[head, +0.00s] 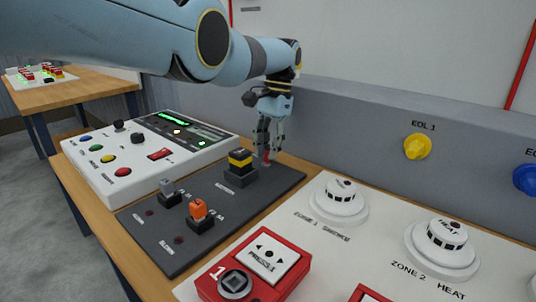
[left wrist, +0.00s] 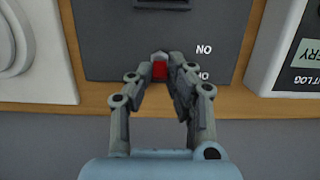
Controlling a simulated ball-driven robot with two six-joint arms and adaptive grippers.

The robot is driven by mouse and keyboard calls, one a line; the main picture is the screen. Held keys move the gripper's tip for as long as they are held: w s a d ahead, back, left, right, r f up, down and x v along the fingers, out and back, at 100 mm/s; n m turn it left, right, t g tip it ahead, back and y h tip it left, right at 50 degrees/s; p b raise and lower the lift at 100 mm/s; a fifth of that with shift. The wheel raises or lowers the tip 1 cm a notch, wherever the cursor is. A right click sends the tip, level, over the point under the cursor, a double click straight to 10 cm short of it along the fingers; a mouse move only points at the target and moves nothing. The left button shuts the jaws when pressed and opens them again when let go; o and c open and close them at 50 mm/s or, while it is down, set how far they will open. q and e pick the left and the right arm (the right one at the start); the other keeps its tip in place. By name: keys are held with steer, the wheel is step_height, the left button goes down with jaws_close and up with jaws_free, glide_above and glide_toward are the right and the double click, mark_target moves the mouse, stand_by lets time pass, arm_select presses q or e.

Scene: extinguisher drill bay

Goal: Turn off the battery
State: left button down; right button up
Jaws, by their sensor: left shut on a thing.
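A dark grey panel (head: 150,237) lies on the wooden bench and carries a yellow-and-black block (head: 240,166). A small red switch piece (left wrist: 160,71) sits near the panel's back edge, behind the block, with pale lettering beside it in the left wrist view. My left gripper (head: 268,152) points down at this spot. In the left wrist view the left gripper (left wrist: 162,66) has its fingertips closed around the red switch piece. The fingers partly hide it, so its exact position is unclear. My right gripper is not in view.
A white control box (head: 95,178) with coloured buttons stands left of the panel. A red call point (head: 232,285) and white detectors (head: 338,203) are to the right. A grey wall ledge (head: 370,125) runs behind.

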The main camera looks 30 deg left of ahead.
arm_select(q)
steer(key=c, duration=1.3)
jaws_free()
steer(key=v, duration=0.7)
steer(key=shift+r, duration=0.2)
